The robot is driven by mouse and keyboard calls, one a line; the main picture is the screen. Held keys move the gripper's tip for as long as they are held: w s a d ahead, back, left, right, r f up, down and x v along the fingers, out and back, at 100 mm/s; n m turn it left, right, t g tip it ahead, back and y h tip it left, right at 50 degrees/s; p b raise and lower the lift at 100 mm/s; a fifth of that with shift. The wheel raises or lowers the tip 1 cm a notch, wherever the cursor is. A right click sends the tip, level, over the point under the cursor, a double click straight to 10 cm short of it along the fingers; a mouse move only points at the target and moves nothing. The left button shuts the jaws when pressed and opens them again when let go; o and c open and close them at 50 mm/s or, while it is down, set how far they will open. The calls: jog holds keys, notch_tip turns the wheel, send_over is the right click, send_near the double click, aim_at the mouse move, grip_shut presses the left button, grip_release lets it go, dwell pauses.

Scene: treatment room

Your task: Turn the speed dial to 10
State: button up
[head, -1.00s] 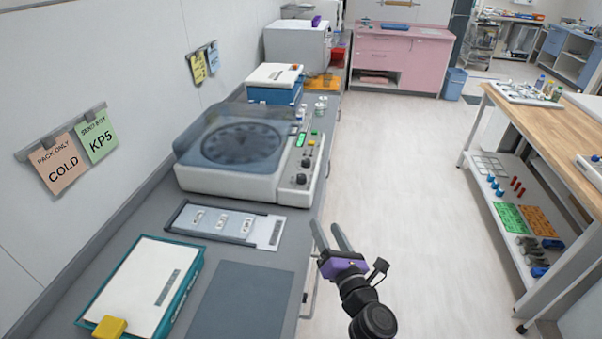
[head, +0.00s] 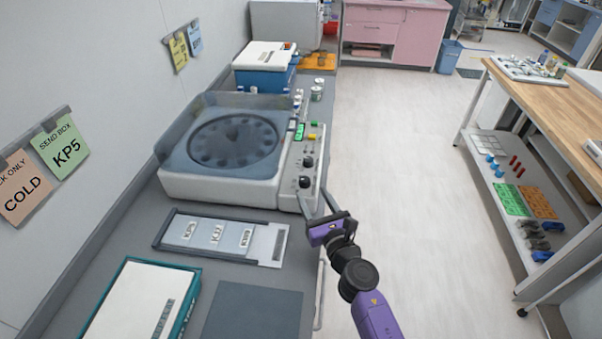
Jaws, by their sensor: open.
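The centrifuge (head: 218,188) sits on the grey counter with a round rotor under its clear lid. Its sloped control panel on the right side has a green display (head: 300,131), a green button and a yellow button. Two black dials show on the panel: an upper dial (head: 308,162) and a lower dial (head: 305,182). Their markings are too small to read, so I cannot tell which is the speed dial or where it points. My gripper (head: 315,203) is open and empty, its fingers pointing at the panel's near end, just short of the lower dial.
A slide tray (head: 165,232) with labelled cards lies in front of the centrifuge. A teal-edged box (head: 140,300) and a dark mat (head: 252,312) are nearer. Small jars (head: 317,90) and a blue box (head: 262,77) stand behind.

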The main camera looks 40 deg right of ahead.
aim_at(307, 184)
jog(key=x, duration=0.7)
jog(key=shift+w+d, duration=0.1)
grip_shut()
